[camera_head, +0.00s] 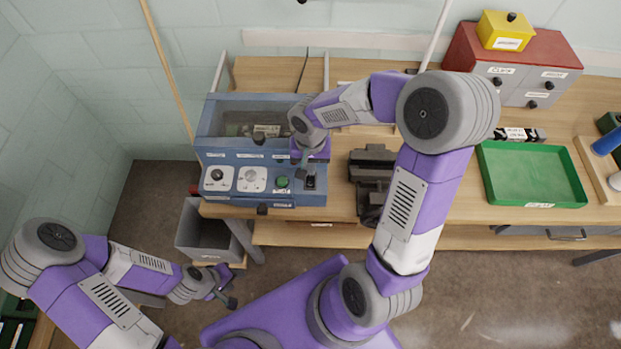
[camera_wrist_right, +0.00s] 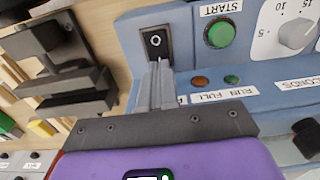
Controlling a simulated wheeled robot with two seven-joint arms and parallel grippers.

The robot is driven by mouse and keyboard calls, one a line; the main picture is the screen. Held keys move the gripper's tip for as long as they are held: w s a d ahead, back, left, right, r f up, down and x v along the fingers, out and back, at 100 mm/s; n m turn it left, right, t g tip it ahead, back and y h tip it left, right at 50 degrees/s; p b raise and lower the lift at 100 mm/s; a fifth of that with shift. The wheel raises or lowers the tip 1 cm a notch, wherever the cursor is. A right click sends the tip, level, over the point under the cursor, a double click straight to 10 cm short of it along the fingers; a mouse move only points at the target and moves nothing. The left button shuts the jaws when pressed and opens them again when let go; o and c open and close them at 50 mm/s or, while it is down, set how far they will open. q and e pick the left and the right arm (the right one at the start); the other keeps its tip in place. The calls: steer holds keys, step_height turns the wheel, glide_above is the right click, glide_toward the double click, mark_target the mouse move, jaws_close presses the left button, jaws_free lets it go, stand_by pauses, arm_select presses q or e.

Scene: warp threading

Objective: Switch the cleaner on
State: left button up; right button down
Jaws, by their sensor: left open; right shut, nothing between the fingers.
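The cleaner (camera_head: 236,192) is a blue box with a clear-lidded top, standing at the left end of the wooden bench. Its front panel has two white dials, a green START button (camera_wrist_right: 221,33) and a black rocker switch (camera_wrist_right: 154,42) in a dark frame. My right gripper (camera_wrist_right: 158,66) is shut and empty, its fingertips at the lower edge of the rocker switch; I cannot tell whether they touch it. In the head view my right gripper (camera_head: 304,168) hangs over the panel's right end. My left gripper (camera_head: 228,294) is open and empty, low over the floor near the grey bin.
A grey bin (camera_head: 206,237) stands below the cleaner. A dark vise-like fixture (camera_head: 371,178) is right of the cleaner. A green tray (camera_head: 533,176) and a red-topped drawer cabinet (camera_head: 545,58) with a yellow box (camera_head: 503,31) are further right. Two small indicator lamps (camera_wrist_right: 201,82) sit below START in the wrist view.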

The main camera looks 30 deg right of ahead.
steer(key=shift+f+b, duration=0.95)
steer(key=shift+f, duration=0.05)
stand_by(0.3)
steer(key=shift+r+p, duration=2.6)
steer(key=shift+r, duration=1)
